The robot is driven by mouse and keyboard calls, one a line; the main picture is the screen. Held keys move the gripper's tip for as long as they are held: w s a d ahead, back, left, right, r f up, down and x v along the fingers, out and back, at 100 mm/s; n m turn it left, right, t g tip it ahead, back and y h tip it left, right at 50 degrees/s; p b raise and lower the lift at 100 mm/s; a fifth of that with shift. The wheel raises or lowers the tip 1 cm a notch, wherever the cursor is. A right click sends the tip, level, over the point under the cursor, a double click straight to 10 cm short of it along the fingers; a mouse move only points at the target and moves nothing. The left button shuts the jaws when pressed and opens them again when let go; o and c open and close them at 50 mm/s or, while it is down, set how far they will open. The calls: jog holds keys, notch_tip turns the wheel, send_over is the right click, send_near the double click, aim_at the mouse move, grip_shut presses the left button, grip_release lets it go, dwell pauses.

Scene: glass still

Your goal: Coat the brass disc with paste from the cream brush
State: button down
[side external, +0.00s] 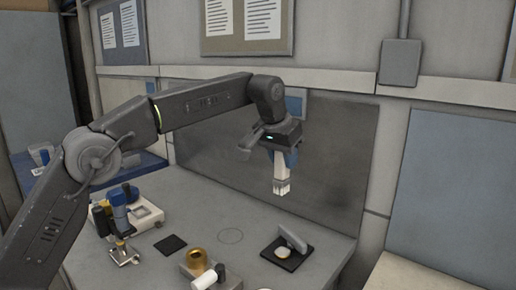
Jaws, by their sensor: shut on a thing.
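My gripper (281,153) is shut on the cream brush (282,174) and holds it in the air above the back of the bench. The brush hangs with its pale bristle end down, clear of everything below. A round brass piece (197,258), likely the brass disc, sits on a grey block at the front of the bench, below and left of the brush. Its top looks dark in the middle; I cannot tell whether paste is on it. A small cream round item (284,252) lies on a black pad (279,262) at right; I cannot tell whether it is paste.
A grey bar (293,238) stands on the black pad. A white cylinder (206,279) lies by the grey block. A blue and black device (121,215) stands at left, near a flat black square (171,244). A drawn circle (230,236) marks bare bench. A dark panel rises behind.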

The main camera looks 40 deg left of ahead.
notch_tip(320, 180, down, 14)
jog(key=shift+r, duration=0.15)
jog(key=shift+s, duration=0.1)
dwell(0.3)
jog(key=shift+f, duration=2.5)
jog(key=shift+f, duration=0.55)
jog(key=shift+w+r, duration=0.15)
jog(key=shift+w, duration=1.1)
jog(key=shift+s, duration=0.15)
jog(key=shift+s, duration=1.1)
